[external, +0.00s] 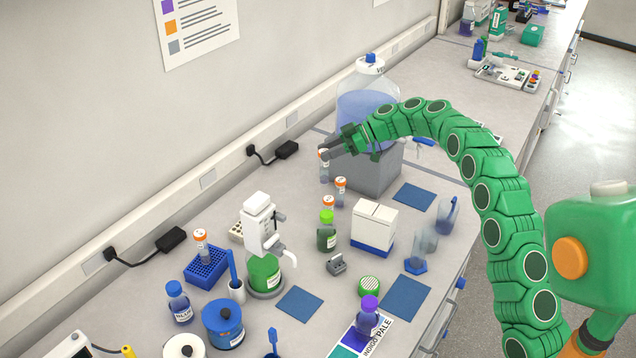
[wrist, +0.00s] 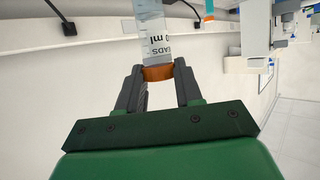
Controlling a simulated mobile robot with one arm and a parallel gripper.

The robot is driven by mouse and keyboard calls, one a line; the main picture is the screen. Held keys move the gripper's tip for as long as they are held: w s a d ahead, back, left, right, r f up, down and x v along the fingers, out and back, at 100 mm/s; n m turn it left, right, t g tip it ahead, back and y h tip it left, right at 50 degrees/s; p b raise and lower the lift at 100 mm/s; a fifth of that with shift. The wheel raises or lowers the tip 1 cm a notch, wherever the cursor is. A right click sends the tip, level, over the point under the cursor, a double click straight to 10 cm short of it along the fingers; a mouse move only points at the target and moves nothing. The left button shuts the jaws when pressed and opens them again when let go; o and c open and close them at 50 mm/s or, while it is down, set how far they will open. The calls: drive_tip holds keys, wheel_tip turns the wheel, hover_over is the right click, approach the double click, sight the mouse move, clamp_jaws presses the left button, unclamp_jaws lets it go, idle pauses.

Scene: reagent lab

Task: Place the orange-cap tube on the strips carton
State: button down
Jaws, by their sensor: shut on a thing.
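My gripper (external: 327,152) is shut on an orange-cap tube (external: 324,170), holding it by the cap left of the big carboy. In the wrist view my gripper (wrist: 158,78) has its fingers on either side of the orange cap. The clear tube (wrist: 153,35) extends away from the fingers, with printed text partly reading "ADS" and "ml". A white carton with a blue lower band (external: 374,226) stands on the bench, to the right of and nearer than the held tube. It looks like the strips carton, but I cannot read a label. Its top looks clear.
Other orange-capped containers stand near the held tube (external: 340,190) and in a blue rack (external: 206,268). A carboy (external: 366,105) sits on a grey block (external: 378,172). A green-capped bottle (external: 327,236) stands left of the carton. Blue mats (external: 414,197) lie flat.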

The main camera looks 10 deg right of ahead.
drive_tip(key=s+d+r, duration=0.5)
drive_tip(key=s+d, duration=0.2)
drive_tip(key=s, duration=0.1)
drive_tip(key=s+d+r, duration=0.6)
drive_tip(key=s+d, duration=0.2)
drive_tip(key=s, duration=0.1)
drive_tip(key=s+d+r, duration=0.1)
drive_tip(key=s+r, duration=0.1)
drive_tip(key=s, duration=0.9)
drive_tip(key=w+a+f, duration=0.4)
drive_tip(key=w+f, duration=0.8)
drive_tip(key=shift+w+f, duration=0.35)
drive_tip(key=shift+w, duration=0.05)
drive_tip(key=shift+f, duration=0.15)
drive_tip(key=c, duration=0.7)
unclamp_jaws()
drive_tip(key=shift+c, duration=0.2)
